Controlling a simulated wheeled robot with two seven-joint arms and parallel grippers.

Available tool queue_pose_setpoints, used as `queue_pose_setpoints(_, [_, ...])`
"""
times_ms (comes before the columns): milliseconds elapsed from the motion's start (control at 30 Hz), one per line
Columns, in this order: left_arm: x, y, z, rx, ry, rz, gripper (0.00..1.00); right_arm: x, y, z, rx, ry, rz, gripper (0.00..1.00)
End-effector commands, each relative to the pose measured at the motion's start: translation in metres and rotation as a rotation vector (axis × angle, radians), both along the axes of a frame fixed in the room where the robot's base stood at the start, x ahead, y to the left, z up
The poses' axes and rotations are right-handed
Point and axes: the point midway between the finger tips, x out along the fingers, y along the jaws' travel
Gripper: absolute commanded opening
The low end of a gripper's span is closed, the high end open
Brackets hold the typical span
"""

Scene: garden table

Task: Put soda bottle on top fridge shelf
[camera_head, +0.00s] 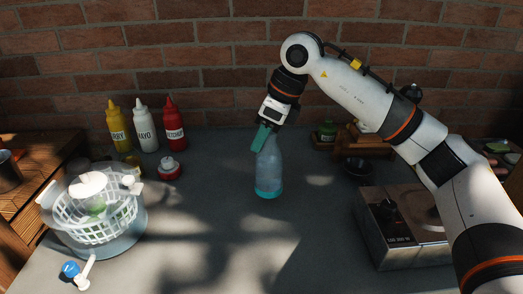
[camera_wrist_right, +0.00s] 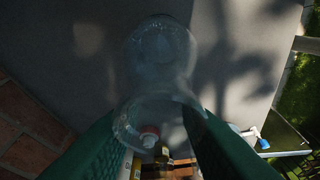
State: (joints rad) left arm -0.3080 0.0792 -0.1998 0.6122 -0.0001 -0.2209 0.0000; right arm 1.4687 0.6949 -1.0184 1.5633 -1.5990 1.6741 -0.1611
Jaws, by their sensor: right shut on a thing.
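The soda bottle (camera_head: 268,172) is clear bluish plastic with a teal band near its base. It stands upright on the grey table in the middle of the head view. My right gripper (camera_head: 262,137) has come down from above and is shut on the bottle's upper part. In the right wrist view the bottle (camera_wrist_right: 160,60) lies between the two green fingers of my right gripper (camera_wrist_right: 155,125). My left gripper is not in view. No fridge or shelf shows in these frames.
Mustard (camera_head: 117,124), mayo (camera_head: 145,128) and ketchup (camera_head: 173,124) bottles stand by the brick wall. A salad spinner (camera_head: 95,215) is at left, a portable stove (camera_head: 405,225) at right. A small dark bowl (camera_head: 358,168) sits right of the bottle. The front middle table is clear.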

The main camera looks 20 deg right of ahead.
Motion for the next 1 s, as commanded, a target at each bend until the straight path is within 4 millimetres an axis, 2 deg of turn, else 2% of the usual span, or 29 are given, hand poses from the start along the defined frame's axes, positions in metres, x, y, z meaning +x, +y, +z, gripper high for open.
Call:
queue_pose_setpoints(300, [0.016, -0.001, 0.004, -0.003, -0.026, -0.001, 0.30, 0.000, 0.000, -0.034, 0.001, -0.001, 0.000, 0.00])
queue_pose_setpoints(700, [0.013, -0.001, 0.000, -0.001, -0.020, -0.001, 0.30, 0.000, 0.000, -0.039, 0.002, -0.003, 0.001, 0.00])
queue_pose_setpoints(733, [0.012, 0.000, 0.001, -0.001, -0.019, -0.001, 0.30, 0.000, 0.000, -0.039, 0.001, -0.001, 0.000, 0.37])
queue_pose_setpoints(833, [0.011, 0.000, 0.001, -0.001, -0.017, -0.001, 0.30, 0.000, 0.000, -0.039, 0.001, -0.001, 0.000, 0.53])
queue_pose_setpoints(1000, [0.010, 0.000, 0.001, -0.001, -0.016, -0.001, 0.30, 0.000, 0.000, -0.039, 0.000, 0.000, 0.000, 0.54])
